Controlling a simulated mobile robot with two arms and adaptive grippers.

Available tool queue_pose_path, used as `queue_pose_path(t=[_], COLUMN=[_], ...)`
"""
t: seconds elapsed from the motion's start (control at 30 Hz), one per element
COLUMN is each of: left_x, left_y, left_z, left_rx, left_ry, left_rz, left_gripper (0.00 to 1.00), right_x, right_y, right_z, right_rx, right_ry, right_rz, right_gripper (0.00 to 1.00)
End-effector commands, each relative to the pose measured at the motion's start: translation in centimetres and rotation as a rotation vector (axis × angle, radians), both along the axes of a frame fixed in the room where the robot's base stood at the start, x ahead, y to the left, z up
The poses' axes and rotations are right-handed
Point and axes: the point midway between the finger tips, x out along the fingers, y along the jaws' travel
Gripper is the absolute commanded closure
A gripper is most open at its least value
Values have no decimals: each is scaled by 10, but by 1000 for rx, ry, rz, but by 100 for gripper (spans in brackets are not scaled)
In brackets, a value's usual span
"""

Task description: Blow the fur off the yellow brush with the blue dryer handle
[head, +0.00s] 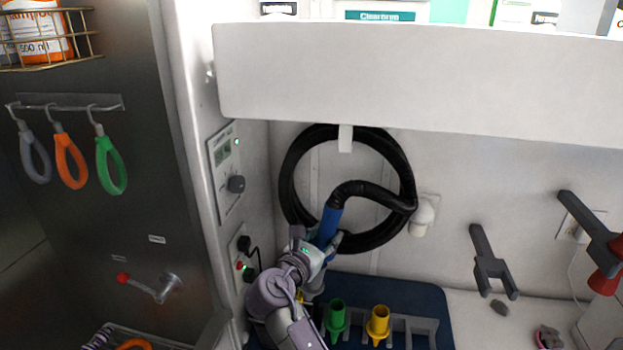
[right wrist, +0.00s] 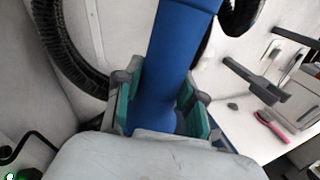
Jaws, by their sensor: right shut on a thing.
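The blue dryer handle (head: 329,225) is held upright in my right gripper (head: 325,246), with a black hose bending from its top. In the right wrist view the blue handle (right wrist: 175,65) stands between the green-padded fingers of my right gripper (right wrist: 160,100), which are shut on it. The handle's lower end is hidden by my gripper. I see no yellow brush for sure; a small yellow bit (head: 300,297) shows beside my arm, too little to identify. My left gripper is not in view.
A green nozzle (head: 336,315) and a yellow nozzle (head: 378,322) stand in a grey rack below my gripper. The black hose (head: 290,185) coils on the wall. Grey holders (head: 491,266), a grey clump (head: 500,307) and a pink brush (head: 548,338) are right. A white cabinet (head: 420,80) overhangs.

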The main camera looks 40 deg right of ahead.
Motion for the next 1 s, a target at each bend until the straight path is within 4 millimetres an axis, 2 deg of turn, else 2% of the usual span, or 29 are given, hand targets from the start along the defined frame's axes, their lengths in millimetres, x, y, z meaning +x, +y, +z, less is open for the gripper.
queue_pose_path(t=[0.03, 0.1, 0.23, 0.4, 0.67, 1.0], left_x=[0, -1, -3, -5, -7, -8], left_y=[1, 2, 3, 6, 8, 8], left_z=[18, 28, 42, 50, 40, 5], left_rx=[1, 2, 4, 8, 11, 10], left_ry=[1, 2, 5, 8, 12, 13], left_rz=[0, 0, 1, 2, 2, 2], left_gripper=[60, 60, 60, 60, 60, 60], right_x=[9, 15, 25, 31, 31, 31], right_y=[-4, -8, -2, 8, 10, 10], right_z=[26, 43, 69, 88, 82, 53], right_rx=[14, 28, 44, 51, 52, 52], right_ry=[-17, -35, -65, -86, -93, -92], right_rz=[-85, -197, -346, -441, -460, -458], right_gripper=[100, 100, 100, 100, 100, 100])
